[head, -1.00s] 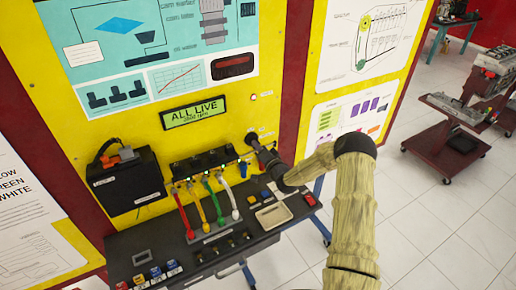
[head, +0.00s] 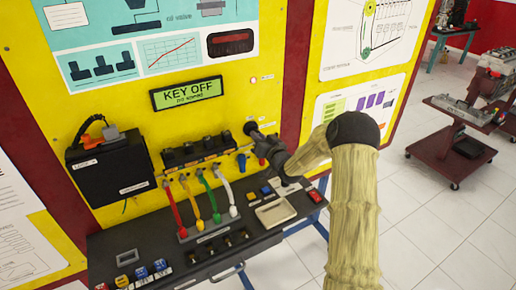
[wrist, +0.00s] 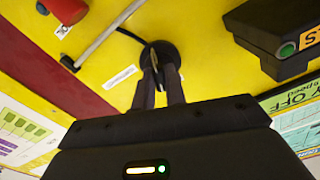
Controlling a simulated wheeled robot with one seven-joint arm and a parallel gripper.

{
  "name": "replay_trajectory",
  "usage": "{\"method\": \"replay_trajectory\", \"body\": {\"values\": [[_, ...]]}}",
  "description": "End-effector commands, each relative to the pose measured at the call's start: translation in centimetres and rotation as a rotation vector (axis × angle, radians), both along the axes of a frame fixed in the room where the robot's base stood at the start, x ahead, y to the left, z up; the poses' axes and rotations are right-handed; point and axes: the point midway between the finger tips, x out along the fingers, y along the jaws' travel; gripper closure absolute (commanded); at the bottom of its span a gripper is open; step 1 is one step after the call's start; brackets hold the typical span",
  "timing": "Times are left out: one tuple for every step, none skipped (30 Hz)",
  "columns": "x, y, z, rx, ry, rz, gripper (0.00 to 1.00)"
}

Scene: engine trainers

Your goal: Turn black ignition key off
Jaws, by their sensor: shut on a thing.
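The black ignition key sits in a round black switch (wrist: 168,54) on the yellow panel, and my gripper's fingers hide most of the key. My gripper (wrist: 158,72) is shut on the key, with both fingertips at the switch. In the head view the switch (head: 250,128) is on the panel's right side, and my gripper (head: 260,138) reaches it from the right. The display (head: 187,93) above reads KEY OFF.
A black box (head: 106,166) hangs on the panel's left. Red, yellow, green and white leads (head: 208,195) rise from the black console shelf (head: 140,240) below. A grey cable (wrist: 105,38) runs near the switch in the wrist view. A trolley (head: 450,140) stands at the right.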

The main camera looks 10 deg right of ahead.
Motion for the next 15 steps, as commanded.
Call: {"method": "replay_trajectory", "body": {"values": [[-0.03,0.07,-0.91,-0.041,-0.013,0.001,1.00],[-0.03,0.03,-0.87,-0.067,-0.021,0.001,1.00],[-0.03,0.04,-0.87,-0.097,-0.032,0.001,1.00],[-0.03,0.07,-0.82,-0.121,-0.040,0.001,1.00],[-0.03,0.07,-0.80,-0.142,-0.046,0.001,1.00],[-0.04,0.05,-0.80,-0.171,-0.055,0.001,1.00],[-0.03,0.04,-0.75,-0.191,-0.061,0.000,1.00],[-0.04,0.03,-0.73,-0.210,-0.066,0.001,1.00],[-0.04,0.03,-0.69,-0.232,-0.074,0.000,1.00],[-0.04,0.01,-0.63,-0.249,-0.080,0.000,1.00],[-0.03,0.00,-0.60,-0.265,-0.084,0.000,1.00],[-0.04,0.02,-0.60,-0.283,-0.090,0.000,1.00],[-0.03,0.03,-0.56,-0.295,-0.093,0.001,1.00],[-0.03,0.03,-0.51,-0.306,-0.096,0.001,1.00],[-0.04,0.02,-0.45,-0.320,-0.101,0.001,1.00]]}}
